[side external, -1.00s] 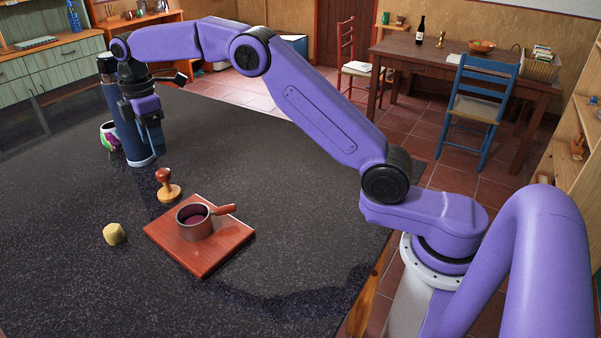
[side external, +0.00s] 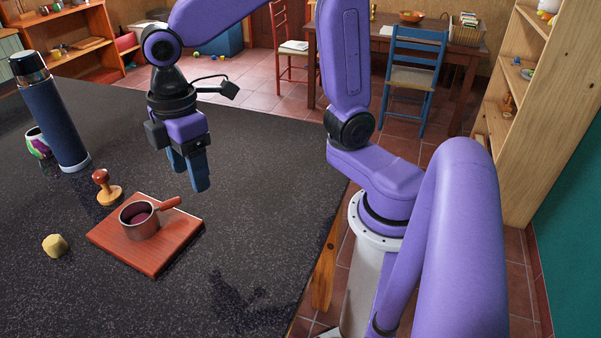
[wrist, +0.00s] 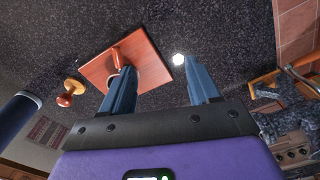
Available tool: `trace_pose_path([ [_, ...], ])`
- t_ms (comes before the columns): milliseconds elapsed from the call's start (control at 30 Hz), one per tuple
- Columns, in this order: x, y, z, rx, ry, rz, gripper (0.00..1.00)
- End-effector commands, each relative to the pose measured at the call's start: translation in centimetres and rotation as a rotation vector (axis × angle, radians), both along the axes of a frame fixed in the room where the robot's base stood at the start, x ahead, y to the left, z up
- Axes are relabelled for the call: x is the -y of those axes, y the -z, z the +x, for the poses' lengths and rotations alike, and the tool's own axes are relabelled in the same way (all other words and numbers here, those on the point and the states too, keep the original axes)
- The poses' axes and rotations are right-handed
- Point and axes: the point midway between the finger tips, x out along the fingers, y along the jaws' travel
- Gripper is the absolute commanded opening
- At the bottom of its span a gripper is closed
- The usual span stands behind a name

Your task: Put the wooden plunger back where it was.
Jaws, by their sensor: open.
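The wooden plunger (side external: 105,188) stands upright on the dark table, with a reddish-brown knob on a pale wooden base. It stands just behind the red-brown board (side external: 168,244), apart from it. On the board is a metal pot (side external: 141,225) with a side handle and dark contents. In the wrist view the plunger (wrist: 68,94) is left of the fingers and the board (wrist: 150,70) lies beyond them. My gripper (side external: 199,176) is open and empty, raised above the table, to the right of the plunger and behind the board. It also shows in the wrist view (wrist: 160,84).
A tall blue flask (side external: 55,118) and a colourful cup (side external: 38,144) stand at the back left. A yellowish lump (side external: 55,245) lies left of the board. The table right of the board is clear.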

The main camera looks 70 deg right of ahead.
Motion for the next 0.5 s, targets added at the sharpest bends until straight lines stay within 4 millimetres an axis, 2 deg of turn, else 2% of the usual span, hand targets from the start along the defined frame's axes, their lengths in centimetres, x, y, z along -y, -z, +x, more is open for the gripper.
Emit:
trace_pose_path([
  [33,1.0,0.2,-2.1,0.001,0.004,0.002,0.61],
  [100,2.2,0.8,-4.8,0.000,0.014,0.004,0.61],
  [300,6.3,2.6,-11.6,0.000,0.045,0.009,0.61],
  [400,8.0,3.5,-14.0,-0.002,0.055,0.011,0.61],
  [500,9.2,4.1,-15.4,-0.002,0.064,0.012,0.61],
])
